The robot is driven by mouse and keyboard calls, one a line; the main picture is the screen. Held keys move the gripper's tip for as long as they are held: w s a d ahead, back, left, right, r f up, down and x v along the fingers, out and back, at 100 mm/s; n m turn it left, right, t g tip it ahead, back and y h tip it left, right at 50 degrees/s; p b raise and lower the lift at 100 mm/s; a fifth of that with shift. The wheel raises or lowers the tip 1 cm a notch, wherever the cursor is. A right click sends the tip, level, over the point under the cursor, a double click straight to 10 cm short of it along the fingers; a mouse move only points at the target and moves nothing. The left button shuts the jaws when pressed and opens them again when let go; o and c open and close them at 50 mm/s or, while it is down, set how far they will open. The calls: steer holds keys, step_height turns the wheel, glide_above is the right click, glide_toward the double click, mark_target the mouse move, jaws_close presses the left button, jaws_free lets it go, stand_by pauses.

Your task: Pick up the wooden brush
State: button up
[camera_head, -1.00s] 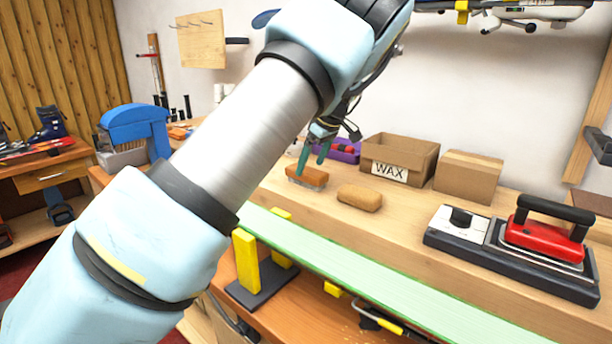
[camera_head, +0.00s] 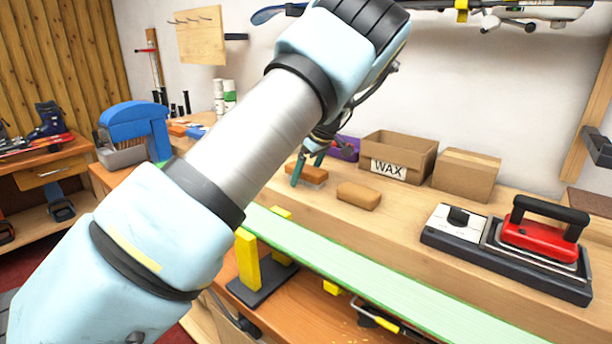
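The wooden brush (camera_head: 311,177) is an orange-brown block with paler bristles below, lying on the bench. My gripper (camera_head: 307,171) is down at the brush, with its two green fingers visibly apart. One finger overlaps the brush's left part in the picture and the other shows near its back edge. I cannot tell whether either finger touches it. The brush has not visibly left the bench. My arm covers the left middle of the view, and the fingers hide part of the brush.
A tan cork-like block (camera_head: 358,195) lies just right of the brush. Behind are a purple bin (camera_head: 346,148), an open box marked WAX (camera_head: 399,157) and a closed carton (camera_head: 466,175). A red waxing iron (camera_head: 540,238) sits at right. A green ski (camera_head: 380,280) runs along the front.

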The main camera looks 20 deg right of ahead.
mark_target(306, 168)
steer(key=c, duration=1.5)
step_height(306, 168, up, 10)
steer(key=shift+r+b, duration=0.2)
steer(key=shift+b, duration=0.95)
